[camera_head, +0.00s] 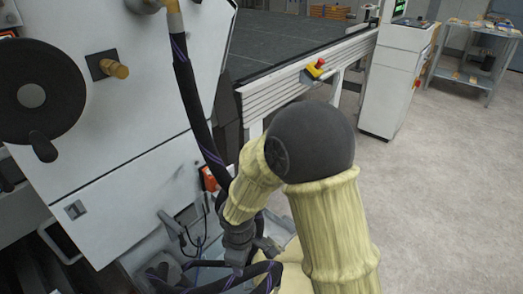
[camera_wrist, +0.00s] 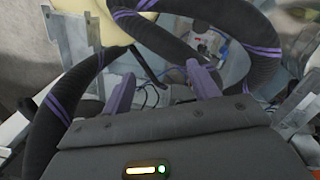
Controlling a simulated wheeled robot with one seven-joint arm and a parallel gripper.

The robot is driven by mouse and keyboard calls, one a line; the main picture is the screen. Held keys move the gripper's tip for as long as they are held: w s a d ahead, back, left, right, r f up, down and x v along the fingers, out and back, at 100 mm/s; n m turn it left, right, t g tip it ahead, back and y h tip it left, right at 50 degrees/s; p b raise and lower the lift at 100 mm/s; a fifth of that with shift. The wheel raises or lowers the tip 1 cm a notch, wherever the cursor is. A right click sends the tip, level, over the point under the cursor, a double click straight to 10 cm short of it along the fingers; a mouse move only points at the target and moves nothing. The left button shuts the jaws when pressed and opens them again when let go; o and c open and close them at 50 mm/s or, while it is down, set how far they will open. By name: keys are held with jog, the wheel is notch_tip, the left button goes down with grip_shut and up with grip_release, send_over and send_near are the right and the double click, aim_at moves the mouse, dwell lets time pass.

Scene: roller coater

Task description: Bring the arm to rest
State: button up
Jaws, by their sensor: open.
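My arm bends in the head view, with pale yellow covers and a dark round elbow (camera_head: 310,140). Its forearm points down and left to the dark wrist, low beside the machine. In the wrist view my gripper (camera_wrist: 161,88) shows two purple fingers, spread apart. I see nothing held between them. The fingertips point towards a cluttered area of hoses and cables. The fingers cannot be made out clearly in the head view.
A white machine (camera_head: 130,165) with a black handwheel (camera_head: 40,92) stands close at left. A black, purple-striped hose (camera_head: 190,95) hangs beside my forearm; similar hoses loop around the fingers. A conveyor (camera_head: 300,75) and cabinet (camera_head: 392,85) stand behind. Open floor (camera_head: 440,200) lies right.

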jog(key=s+d+r+m, duration=0.2)
jog(key=d+r+m, duration=0.1)
jog(key=d+m, duration=0.3)
jog(key=s+d+r+m+t, duration=0.1)
jog(key=d+r+m, duration=0.3)
jog(key=d, duration=0.3)
jog(key=s+d+r+m, duration=0.2)
jog(key=d+r+m, duration=0.15)
jog(key=d, duration=0.35)
notch_tip(320, 180, up, 24)
jog(key=m+p, duration=0.1)
jog(key=p, duration=2.3)
jog(key=shift+s+d, duration=0.2)
jog(key=shift+d, duration=0.05)
